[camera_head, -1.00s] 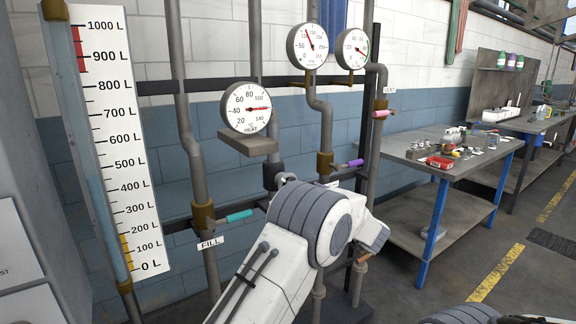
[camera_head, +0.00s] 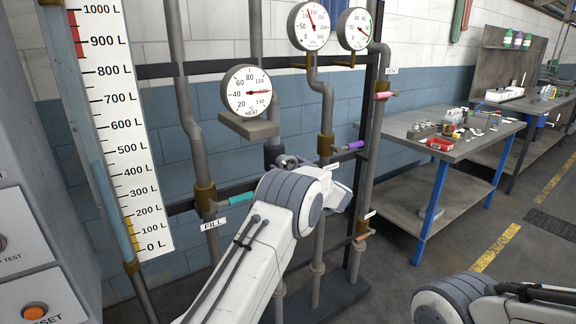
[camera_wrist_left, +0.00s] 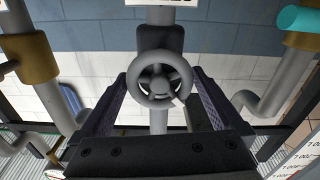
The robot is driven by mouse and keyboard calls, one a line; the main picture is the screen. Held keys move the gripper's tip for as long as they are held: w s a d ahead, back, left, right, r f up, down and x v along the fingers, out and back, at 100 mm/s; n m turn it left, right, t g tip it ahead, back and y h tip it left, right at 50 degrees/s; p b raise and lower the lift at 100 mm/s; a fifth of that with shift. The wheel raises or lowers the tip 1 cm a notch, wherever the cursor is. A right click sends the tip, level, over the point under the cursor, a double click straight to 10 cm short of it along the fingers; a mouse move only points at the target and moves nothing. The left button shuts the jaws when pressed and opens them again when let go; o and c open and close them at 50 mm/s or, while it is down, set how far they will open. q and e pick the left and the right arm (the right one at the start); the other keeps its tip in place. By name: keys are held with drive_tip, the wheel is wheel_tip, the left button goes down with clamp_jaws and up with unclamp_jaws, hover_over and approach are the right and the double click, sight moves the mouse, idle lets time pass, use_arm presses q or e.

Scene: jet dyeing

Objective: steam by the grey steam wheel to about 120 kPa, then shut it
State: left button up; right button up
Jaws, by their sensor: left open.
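The grey steam wheel (camera_wrist_left: 158,80) shows in the left wrist view on a vertical pipe, below a dark valve body. In the head view it is mostly hidden behind my left arm, with a bit of its rim (camera_head: 288,162) showing. My left gripper (camera_wrist_left: 158,76) is open, with one finger on each side of the wheel; I cannot tell whether they touch it. The left round pressure gauge (camera_head: 309,26) has its needle pointing up and slightly left. The right pressure gauge (camera_head: 355,29) has its needle toward the lower right. My right gripper is out of view.
The heat gauge (camera_head: 248,91) stands on a bracket above the wheel. A teal FILL handle (camera_head: 230,199), a purple handle (camera_head: 349,147) and a pink handle (camera_head: 382,95) sit on nearby pipes. A workbench (camera_head: 450,150) with small parts stands at right. Floor between is open.

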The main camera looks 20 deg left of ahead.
use_arm(q)
drive_tip(key=c, duration=1.1)
drive_tip(key=shift+o, duration=0.3)
drive_tip(key=m+p, duration=0.1)
drive_tip(key=p, duration=0.1)
drive_tip(key=m+p, duration=0.1)
drive_tip(key=p, duration=0.1)
drive_tip(key=m+p, duration=0.1)
drive_tip(key=p, duration=0.1)
drive_tip(key=shift+r+m, duration=0.25)
drive_tip(key=shift+m, duration=0.15)
drive_tip(key=shift+w+d+f+m+p, duration=0.1)
drive_tip(key=shift+f+m+p, duration=0.05)
drive_tip(key=shift+m+p, duration=0.95)
drive_tip(key=shift+f+m+p, duration=0.15)
drive_tip(key=shift+m+p, duration=0.5)
drive_tip(key=shift+m, duration=0.85)
drive_tip(key=o, duration=1)
drive_tip(key=shift+o, duration=0.2)
